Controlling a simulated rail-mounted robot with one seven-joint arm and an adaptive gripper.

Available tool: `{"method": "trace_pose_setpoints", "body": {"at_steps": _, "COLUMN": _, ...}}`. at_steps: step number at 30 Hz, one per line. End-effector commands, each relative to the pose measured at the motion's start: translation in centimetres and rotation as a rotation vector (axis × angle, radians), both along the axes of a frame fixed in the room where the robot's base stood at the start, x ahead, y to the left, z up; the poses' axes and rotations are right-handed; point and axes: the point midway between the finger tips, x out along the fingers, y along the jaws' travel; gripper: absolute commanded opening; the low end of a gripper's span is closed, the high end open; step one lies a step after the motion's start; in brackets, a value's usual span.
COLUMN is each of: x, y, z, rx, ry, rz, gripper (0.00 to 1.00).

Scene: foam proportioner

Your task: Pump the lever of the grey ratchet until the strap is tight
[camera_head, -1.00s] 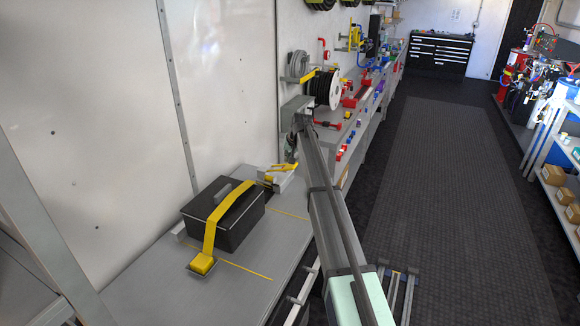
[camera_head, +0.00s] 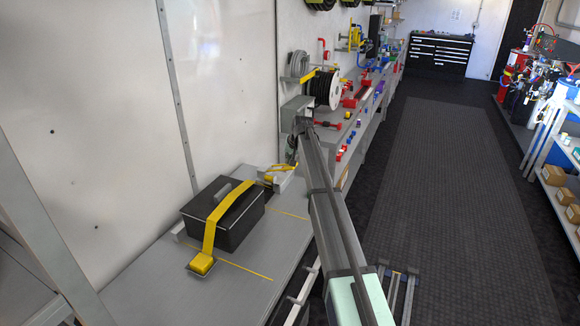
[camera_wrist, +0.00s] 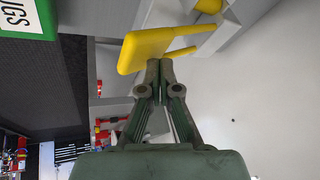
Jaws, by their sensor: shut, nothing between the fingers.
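A black box (camera_head: 235,228) with a grey handle stands on the grey bench, and a yellow strap (camera_head: 214,225) runs over its lid. At the strap's near end is a yellow block (camera_head: 201,263). At its far end is the grey ratchet (camera_head: 278,183) with a yellow lever (camera_head: 284,168). In the wrist view the yellow lever (camera_wrist: 146,48) lies right at the fingertips of my gripper (camera_wrist: 160,68). My gripper is shut and empty; whether the fingertips touch the lever I cannot tell. In the head view my arm largely hides the gripper.
A grey bracket (camera_head: 296,112) on the wall stands close to my arm. Behind it are a white cable reel (camera_head: 327,90) and a bench with several red and blue fittings. The wall is close on the left. A dark floor mat (camera_head: 440,190) lies clear on the right.

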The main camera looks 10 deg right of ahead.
Motion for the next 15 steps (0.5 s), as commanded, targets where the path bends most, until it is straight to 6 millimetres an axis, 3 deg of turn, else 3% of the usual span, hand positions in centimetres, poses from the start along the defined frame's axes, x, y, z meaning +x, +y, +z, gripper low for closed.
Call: {"method": "trace_pose_setpoints", "body": {"at_steps": 15, "x": -0.13, "y": -0.17, "z": -0.58, "rx": 0.0, "ry": 0.0, "rz": 0.0, "gripper": 0.0}}
